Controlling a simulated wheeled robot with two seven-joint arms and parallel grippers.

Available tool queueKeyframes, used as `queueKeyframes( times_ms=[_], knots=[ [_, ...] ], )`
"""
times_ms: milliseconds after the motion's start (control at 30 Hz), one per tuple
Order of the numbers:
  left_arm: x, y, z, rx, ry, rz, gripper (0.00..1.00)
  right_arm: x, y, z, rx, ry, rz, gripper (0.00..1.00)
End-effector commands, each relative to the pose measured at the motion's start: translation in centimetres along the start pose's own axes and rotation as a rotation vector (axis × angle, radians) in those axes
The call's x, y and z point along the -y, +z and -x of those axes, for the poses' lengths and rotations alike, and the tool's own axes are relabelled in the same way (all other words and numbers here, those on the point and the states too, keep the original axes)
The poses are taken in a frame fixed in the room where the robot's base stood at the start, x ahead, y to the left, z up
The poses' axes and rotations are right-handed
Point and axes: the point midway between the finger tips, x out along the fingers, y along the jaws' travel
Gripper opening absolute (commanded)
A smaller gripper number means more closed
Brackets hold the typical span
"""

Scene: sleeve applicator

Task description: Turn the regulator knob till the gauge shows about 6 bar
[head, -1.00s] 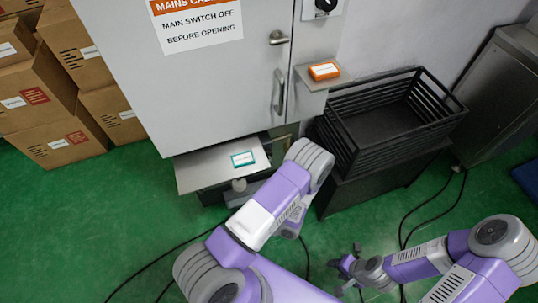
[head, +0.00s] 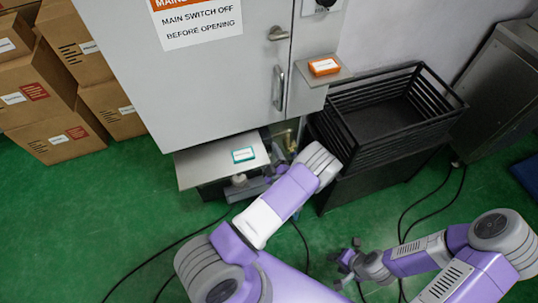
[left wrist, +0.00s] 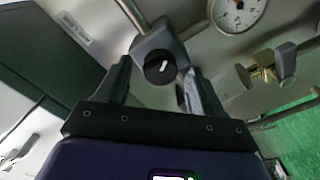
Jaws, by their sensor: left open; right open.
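The regulator's dark round knob (left wrist: 157,70), with a white mark, shows in the left wrist view on a grey regulator body (left wrist: 155,38). My left gripper (left wrist: 158,58) is open, with one finger on each side of the knob. I cannot tell whether either finger touches it. The round gauge (left wrist: 238,12) is at the upper right, cut off by the frame's top; its reading is too small to make out. In the head view my left arm hides most of this area beside the cabinet. My right gripper (head: 346,256) is open and empty, above the green floor.
A brass valve fitting (left wrist: 264,70) with a grey handle sits right of the knob, with pipes around it. In the head view, a grey cabinet (head: 190,95), a low shelf (head: 205,165) and a black crate (head: 385,115) surround my left arm. Cables cross the floor.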

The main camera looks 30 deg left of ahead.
Motion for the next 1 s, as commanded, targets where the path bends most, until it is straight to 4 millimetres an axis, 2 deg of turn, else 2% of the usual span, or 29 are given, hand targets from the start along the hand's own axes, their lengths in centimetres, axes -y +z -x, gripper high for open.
queueKeyframes(
  times_ms=[333,700,1000],
  knots=[
    [-0.02,-0.02,-0.49,0.0,0.0,0.001,0.66,-0.03,0.0,-0.07,0.0,0.0,0.0,0.47],
    [-0.01,-0.02,-0.46,0.0,-0.001,0.001,0.11,-0.02,0.0,-0.07,0.0,0.0,0.0,0.47],
    [-0.03,-0.01,-0.44,0.001,0.0,0.042,0.11,0.01,0.0,0.02,0.0,0.0,0.0,0.47]
  ],
)
